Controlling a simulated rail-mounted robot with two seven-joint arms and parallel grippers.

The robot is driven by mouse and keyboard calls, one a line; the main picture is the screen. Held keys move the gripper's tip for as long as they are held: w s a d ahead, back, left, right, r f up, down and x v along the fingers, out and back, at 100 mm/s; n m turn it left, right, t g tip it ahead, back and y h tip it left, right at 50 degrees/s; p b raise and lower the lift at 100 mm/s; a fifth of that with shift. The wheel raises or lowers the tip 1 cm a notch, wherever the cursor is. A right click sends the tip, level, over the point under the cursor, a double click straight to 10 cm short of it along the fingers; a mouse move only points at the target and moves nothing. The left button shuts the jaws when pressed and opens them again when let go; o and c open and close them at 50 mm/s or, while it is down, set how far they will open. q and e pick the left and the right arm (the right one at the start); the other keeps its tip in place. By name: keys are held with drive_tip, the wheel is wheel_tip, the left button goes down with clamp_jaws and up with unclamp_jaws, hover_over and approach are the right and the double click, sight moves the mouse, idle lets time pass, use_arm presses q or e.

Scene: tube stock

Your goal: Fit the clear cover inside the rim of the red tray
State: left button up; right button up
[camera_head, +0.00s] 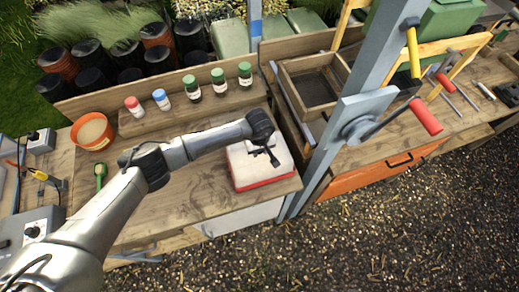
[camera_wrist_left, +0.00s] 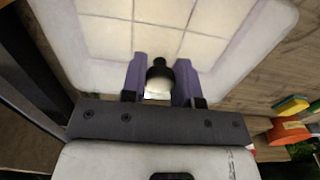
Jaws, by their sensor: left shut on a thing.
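The red tray (camera_head: 265,184) sits near the front right corner of the wooden bench; its red edge shows below a whitish top. The clear cover (camera_head: 242,168) lies over the tray, and pale square cells show through it in the left wrist view (camera_wrist_left: 105,35). My left gripper (camera_head: 272,159) is over the cover, its fingers (camera_wrist_left: 160,78) shut on the cover's dark knob (camera_wrist_left: 159,68). The frames do not show clearly whether the cover lies inside the rim or just above it. My right gripper is not in view.
Several small capped bottles (camera_head: 191,87) stand on a raised shelf behind. An orange pot (camera_head: 92,131) and a green scoop (camera_head: 101,172) are at the left. A grey post (camera_head: 340,140) with a red-handled lever (camera_head: 425,116) rises right of the tray. Bare bench lies left of the tray.

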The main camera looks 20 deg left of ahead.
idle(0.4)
use_arm(q)
drive_tip(key=shift+f+b, duration=0.2)
drive_tip(key=shift+b, duration=0.25)
idle(0.4)
drive_tip(key=shift+f+b, duration=0.2)
drive_tip(key=shift+b, duration=0.25)
idle(0.3)
idle(0.6)
drive_tip(key=o, duration=1)
drive_tip(key=shift+r, duration=0.15)
